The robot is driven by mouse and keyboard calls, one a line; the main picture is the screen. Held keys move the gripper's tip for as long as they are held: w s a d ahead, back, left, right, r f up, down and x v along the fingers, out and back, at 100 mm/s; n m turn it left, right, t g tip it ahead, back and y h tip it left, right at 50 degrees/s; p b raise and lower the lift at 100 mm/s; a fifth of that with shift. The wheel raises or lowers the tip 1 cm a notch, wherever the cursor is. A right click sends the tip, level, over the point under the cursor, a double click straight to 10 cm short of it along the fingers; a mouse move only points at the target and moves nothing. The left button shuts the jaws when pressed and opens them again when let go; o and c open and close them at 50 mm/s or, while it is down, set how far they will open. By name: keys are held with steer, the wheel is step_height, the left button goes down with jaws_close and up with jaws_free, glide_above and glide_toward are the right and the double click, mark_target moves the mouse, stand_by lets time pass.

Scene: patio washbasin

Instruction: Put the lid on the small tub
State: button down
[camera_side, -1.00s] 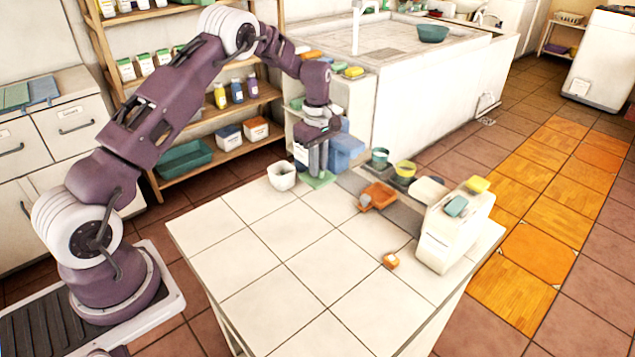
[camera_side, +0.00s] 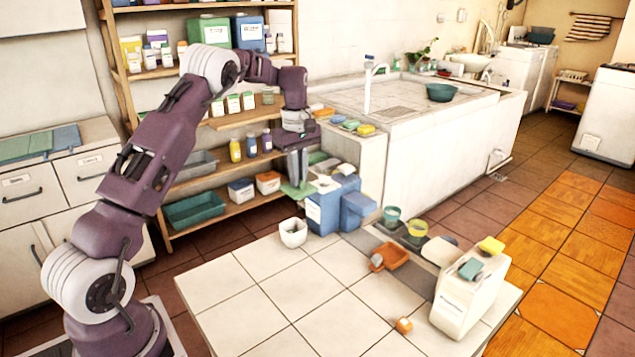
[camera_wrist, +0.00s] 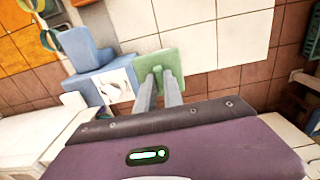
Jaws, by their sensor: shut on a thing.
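My gripper (camera_side: 297,180) is shut on a flat green lid (camera_side: 296,190), held level or nearly so in the air. The lid shows in the wrist view (camera_wrist: 172,60) between and beyond my gripper's fingers (camera_wrist: 160,78). The small tub, a white open-topped pot (camera_side: 293,232), stands upright at the back edge of the tiled table. The lid is above the tub with a clear gap in the side view. I cannot tell how well they line up in depth. I cannot make out the tub in the wrist view.
Blue boxes (camera_side: 325,212) stand just right of the tub. A teal cup (camera_side: 391,216), a yellow cup (camera_side: 417,231) and an orange scoop (camera_side: 396,256) are farther right. A white container (camera_side: 468,298) with sponges stands at the table's right end. The front tiles (camera_side: 290,290) are mostly clear.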

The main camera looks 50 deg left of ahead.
steer(key=shift+s+a, duration=0.2)
steer(key=shift+a, duration=0.25)
steer(key=shift+s+a, duration=0.2)
steer(key=shift+a, duration=0.25)
step_height(320, 180, down, 4)
steer(key=shift+s+a+r, duration=0.1)
step_height(320, 180, down, 8)
steer(key=shift+r, duration=0.2)
steer(key=shift+f, duration=0.2)
stand_by(1.2)
steer(key=c, duration=0.9)
jaws_free()
